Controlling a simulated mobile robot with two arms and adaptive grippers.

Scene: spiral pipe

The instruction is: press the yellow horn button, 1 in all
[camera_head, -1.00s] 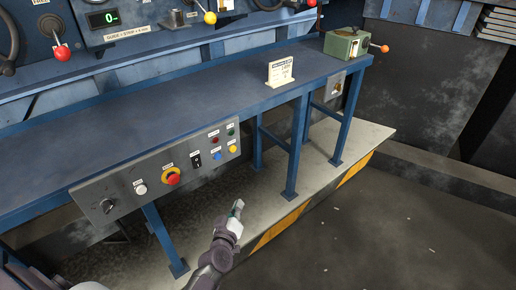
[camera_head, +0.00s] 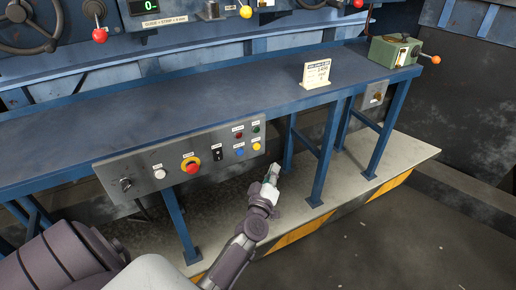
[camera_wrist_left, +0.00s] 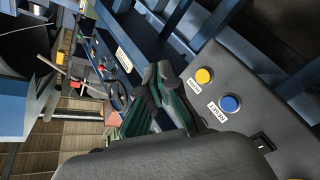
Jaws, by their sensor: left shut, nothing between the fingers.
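The yellow horn button (camera_head: 256,146) is at the lower right corner of the grey control panel (camera_head: 139,172) on the front of the blue bench. In the left wrist view the yellow button (camera_wrist_left: 204,76) has a label beside it reading HORN. My left gripper (camera_head: 272,170) is shut and empty, just below and to the right of the button in the head view. In the left wrist view its green-sided fingers (camera_wrist_left: 160,80) are together, left of the button and apart from it. My right gripper is not in view.
A blue button (camera_head: 239,152) sits close beside the yellow one, with red and green lamps above. A red emergency stop (camera_head: 191,165), a white button (camera_head: 160,174) and a knob (camera_head: 126,184) are farther left. A bench leg (camera_head: 325,160) stands right of my gripper.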

